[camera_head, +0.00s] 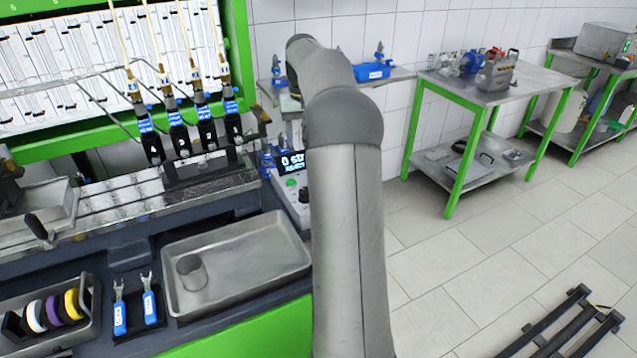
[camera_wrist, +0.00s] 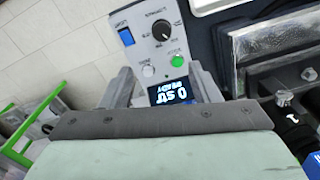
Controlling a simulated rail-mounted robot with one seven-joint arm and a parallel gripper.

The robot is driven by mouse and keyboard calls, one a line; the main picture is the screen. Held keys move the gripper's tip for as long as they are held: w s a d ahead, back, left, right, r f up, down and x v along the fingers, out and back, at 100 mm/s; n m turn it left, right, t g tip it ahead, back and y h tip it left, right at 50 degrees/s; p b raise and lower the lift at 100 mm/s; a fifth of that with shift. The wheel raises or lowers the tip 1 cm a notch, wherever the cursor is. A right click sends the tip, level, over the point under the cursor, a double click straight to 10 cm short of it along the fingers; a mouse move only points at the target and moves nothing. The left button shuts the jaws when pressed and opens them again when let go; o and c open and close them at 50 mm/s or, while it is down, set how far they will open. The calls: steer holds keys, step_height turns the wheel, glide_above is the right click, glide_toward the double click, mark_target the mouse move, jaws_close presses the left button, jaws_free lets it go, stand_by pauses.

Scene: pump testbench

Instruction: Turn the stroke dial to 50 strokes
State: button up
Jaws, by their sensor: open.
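The control box (camera_wrist: 150,50) shows in the wrist view, upside down to the camera. Its stroke dial (camera_wrist: 162,31) is a black round knob with a pale pointer mark and small labels around it. The display (camera_wrist: 171,92) reads 0 str and READY. My gripper (camera_wrist: 160,72) is open, its two fingers spread on either side of the display and buttons. The dial lies beyond the fingertips, and nothing is between the fingers in grip. In the head view the box (camera_head: 292,187) is partly hidden by my arm, and my gripper is hidden there.
A green button (camera_wrist: 177,60), a pale button (camera_wrist: 148,71) and a blue switch (camera_wrist: 126,37) sit near the dial. A metal tray (camera_head: 240,255) with a cup lies left of the box. Blue-labelled valves (camera_head: 190,135) stand behind it.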

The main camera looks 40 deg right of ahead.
steer(key=f, duration=1.6)
steer(key=shift+a+f+p, duration=0.2)
steer(key=shift+f+p, duration=0.15)
steer(key=shift+p, duration=0.05)
steer(key=c, duration=1)
steer(key=shift+n, duration=0.3)
steer(key=n, duration=1.1)
steer(key=shift+p, duration=0.35)
steer(key=shift+w+n, duration=0.1)
steer(key=shift+n, duration=0.2)
